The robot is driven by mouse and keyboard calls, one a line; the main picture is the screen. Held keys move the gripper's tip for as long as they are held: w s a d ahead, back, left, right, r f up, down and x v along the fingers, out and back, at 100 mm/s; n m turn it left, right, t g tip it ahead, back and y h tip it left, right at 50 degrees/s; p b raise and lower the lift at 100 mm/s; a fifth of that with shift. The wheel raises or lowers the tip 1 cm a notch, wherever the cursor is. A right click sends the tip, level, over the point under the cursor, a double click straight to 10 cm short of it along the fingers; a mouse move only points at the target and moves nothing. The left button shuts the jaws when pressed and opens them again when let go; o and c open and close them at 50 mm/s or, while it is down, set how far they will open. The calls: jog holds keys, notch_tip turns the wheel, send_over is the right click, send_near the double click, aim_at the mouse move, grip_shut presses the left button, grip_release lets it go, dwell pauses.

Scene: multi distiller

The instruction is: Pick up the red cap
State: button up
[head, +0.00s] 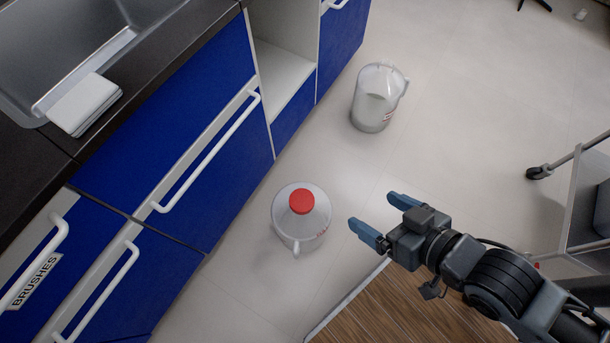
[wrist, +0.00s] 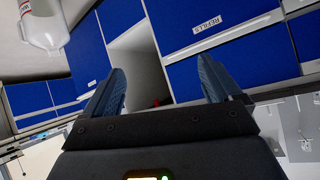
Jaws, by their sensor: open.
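The red cap (head: 301,201) sits on top of a whitish translucent jug (head: 290,228) that stands upright on the floor in the head view. My gripper (head: 371,209) is to the right of the cap, with its two blue fingers spread apart and nothing between them. A clear gap separates the fingers from the jug. In the wrist view the open fingers (wrist: 160,66) point toward the blue cabinets. The red cap cannot be clearly identified there; a small red patch between the fingers is too small to make out.
An uncapped jug (head: 375,108) stands farther back on the floor. Blue cabinets (head: 190,135) with white handles and a dark counter (head: 140,62) line the left. A wooden surface (head: 385,315) is at the bottom and a cart (head: 585,200) at right. Floor between the jugs is clear.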

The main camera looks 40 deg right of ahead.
jog(key=shift+o, duration=0.7)
jog(key=w+d+f+m+g+b, duration=0.1)
jog(key=w+f, duration=0.4)
jog(key=f, duration=0.6)
jog(key=shift+m+g+b, duration=0.3)
jog(key=shift+g+b, duration=0.3)
jog(key=shift+b, duration=0.35)
jog(key=m+g+b, duration=0.6)
jog(key=g+b, duration=0.2)
jog(key=b, duration=0.2)
send_over(302, 198)
jog(key=s, duration=0.1)
notch_tip(302, 198, down, 14)
jog(key=shift+a+f, duration=0.1)
jog(key=shift+w+a, duration=0.15)
jog(key=shift+w, duration=0.1)
jog(key=shift+f+g+b, duration=0.3)
jog(key=shift+f+b, duration=0.15)
jog(key=shift+b, duration=0.05)
jog(key=f+b, duration=0.1)
jog(key=f, duration=0.1)
jog(key=f+b, duration=0.1)
jog(key=f, duration=0.1)
jog(key=f+b, duration=0.1)
jog(key=f, duration=0.1)
jog(key=shift+w+d+f, duration=0.2)
jog(key=shift+w+f, duration=0.05)
jog(key=shift+f, duration=0.05)
